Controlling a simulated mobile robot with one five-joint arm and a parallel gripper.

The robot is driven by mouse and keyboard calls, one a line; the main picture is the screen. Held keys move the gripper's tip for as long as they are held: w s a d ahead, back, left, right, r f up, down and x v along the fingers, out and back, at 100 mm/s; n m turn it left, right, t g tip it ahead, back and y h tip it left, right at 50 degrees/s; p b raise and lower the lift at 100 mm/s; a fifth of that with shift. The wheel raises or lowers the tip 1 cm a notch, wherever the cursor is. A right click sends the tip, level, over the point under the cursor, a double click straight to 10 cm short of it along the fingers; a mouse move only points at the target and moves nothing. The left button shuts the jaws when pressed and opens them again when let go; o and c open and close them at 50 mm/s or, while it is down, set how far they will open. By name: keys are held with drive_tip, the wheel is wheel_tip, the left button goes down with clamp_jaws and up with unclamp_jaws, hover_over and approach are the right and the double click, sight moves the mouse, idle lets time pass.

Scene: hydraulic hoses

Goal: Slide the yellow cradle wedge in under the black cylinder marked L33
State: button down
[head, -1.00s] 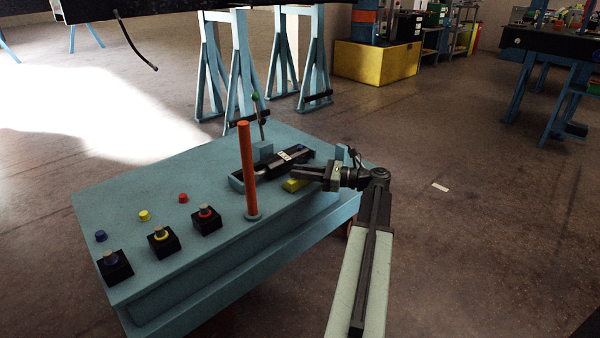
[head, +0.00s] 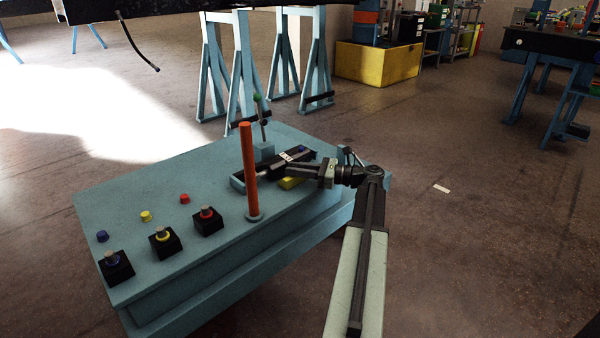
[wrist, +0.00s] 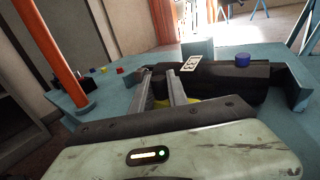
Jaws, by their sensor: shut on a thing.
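The black cylinder (head: 300,156) lies in a blue cradle on the blue bench, with a white label on top. In the wrist view the cylinder (wrist: 232,80) lies across beyond my fingers, and its label (wrist: 191,62) reads partly as 33. The yellow wedge (head: 290,183) is low at the near side of the cylinder. My gripper (head: 291,171) is shut on the wedge. In the wrist view the gripper's two fingers (wrist: 160,78) reach towards the cylinder, and a little of the wedge (wrist: 190,101) shows beside them. How far the wedge is under the cylinder is hidden.
An orange post (head: 248,170) stands on the bench left of my gripper. A lever with a green knob (head: 257,98) stands behind the cylinder. Black blocks with coloured rings (head: 207,220) and small coloured caps (head: 146,216) are at the bench's left.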

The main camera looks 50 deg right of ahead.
drive_tip(key=c, duration=1.3)
unclamp_jaws()
drive_tip(key=v, duration=0.8)
drive_tip(key=shift+c, duration=0.2)
